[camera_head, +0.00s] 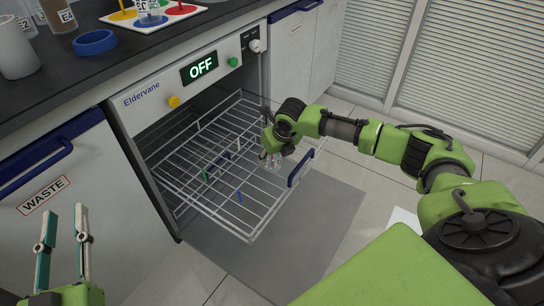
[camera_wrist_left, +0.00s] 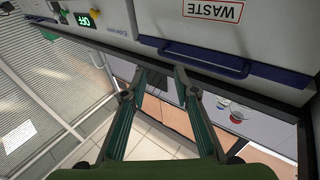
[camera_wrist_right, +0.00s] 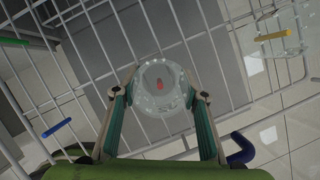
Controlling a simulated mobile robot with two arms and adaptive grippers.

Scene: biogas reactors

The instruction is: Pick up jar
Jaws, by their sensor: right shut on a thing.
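A clear glass jar (camera_wrist_right: 158,90) with a small red spot at its centre sits between the fingers of my right gripper (camera_wrist_right: 158,97) in the right wrist view. The gripper is shut on it, with a finger on either side. In the head view my right gripper (camera_head: 270,150) is above the right part of the pulled-out wire rack (camera_head: 222,190). The jar (camera_head: 271,162) shows faintly just under it, partly hidden by the gripper. Whether the jar touches the rack is unclear. My left gripper (camera_head: 64,222) is open and empty at the lower left, in front of the waste cabinet (camera_head: 60,175).
Another clear glass piece (camera_wrist_right: 285,30) is near a yellow bar at the right wrist view's upper right. The rack has coloured bars and a blue handle (camera_head: 301,168). The Eldervane appliance (camera_head: 190,80) reads OFF. A mug (camera_head: 14,48) and a blue ring (camera_head: 95,42) stand on the counter.

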